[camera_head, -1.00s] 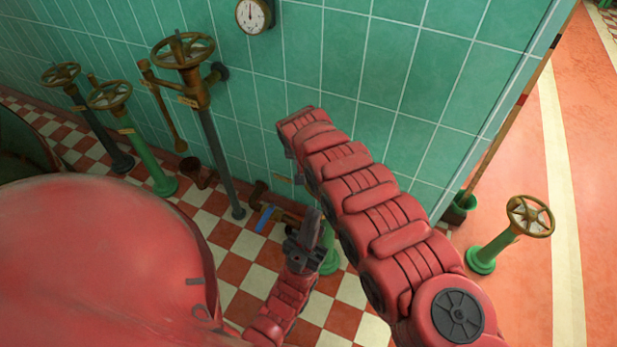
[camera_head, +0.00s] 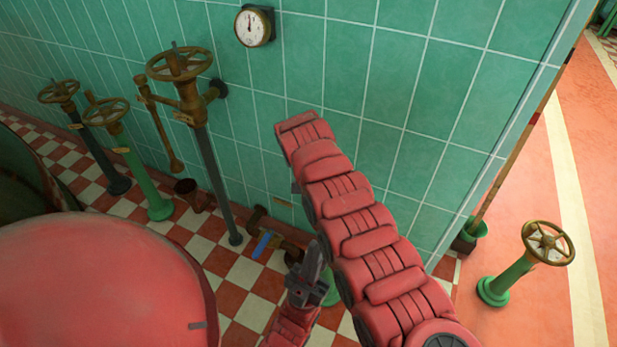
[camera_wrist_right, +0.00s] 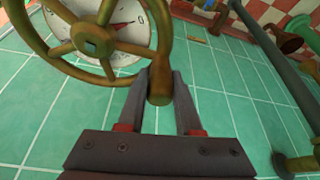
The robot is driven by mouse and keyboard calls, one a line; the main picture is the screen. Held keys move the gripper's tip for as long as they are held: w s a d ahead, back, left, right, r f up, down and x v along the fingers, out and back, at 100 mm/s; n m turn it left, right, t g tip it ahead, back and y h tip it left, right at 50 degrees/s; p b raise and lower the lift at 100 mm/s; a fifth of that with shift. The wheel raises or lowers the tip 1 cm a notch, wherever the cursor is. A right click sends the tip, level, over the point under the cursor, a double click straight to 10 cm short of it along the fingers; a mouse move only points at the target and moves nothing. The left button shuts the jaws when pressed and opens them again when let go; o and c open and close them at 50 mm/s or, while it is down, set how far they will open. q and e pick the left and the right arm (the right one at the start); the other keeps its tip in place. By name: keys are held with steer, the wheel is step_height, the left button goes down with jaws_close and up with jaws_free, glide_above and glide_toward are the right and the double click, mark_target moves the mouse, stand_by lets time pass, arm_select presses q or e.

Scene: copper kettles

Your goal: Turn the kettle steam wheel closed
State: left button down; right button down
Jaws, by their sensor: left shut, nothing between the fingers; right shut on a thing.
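In the right wrist view, a brass handwheel (camera_wrist_right: 93,40) with spokes fills the upper left. A knob-like handle (camera_wrist_right: 159,92) at its rim sits between the fingers of my right gripper (camera_wrist_right: 161,78), which is shut on it. A white gauge with a red needle (camera_wrist_right: 128,17) shows behind the wheel. In the head view my right arm hides this wheel and the right gripper. My left gripper (camera_head: 312,264) is shut and empty, pointing up beside that arm. A green post base (camera_head: 331,292) is partly hidden behind it.
Brass wheels on posts stand by the wall: a tall dark one (camera_head: 180,63) and two further left. Another wheel (camera_head: 548,243) stands on a green post at right. A round gauge (camera_head: 252,27) is on the tiles. A large red rounded body (camera_head: 100,285) fills the lower left.

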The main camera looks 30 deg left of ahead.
steer(key=shift+w, duration=0.15)
steer(key=c, duration=0.6)
jaws_free()
steer(key=shift+d+r+p, duration=0.1)
steer(key=shift+r+p, duration=0.2)
steer(key=shift+r, duration=0.3)
steer(key=p+v, duration=0.1)
steer(key=v, duration=1.5)
steer(key=shift+s+p, duration=0.25)
steer(key=shift+p, duration=0.15)
steer(key=shift+s, duration=0.1)
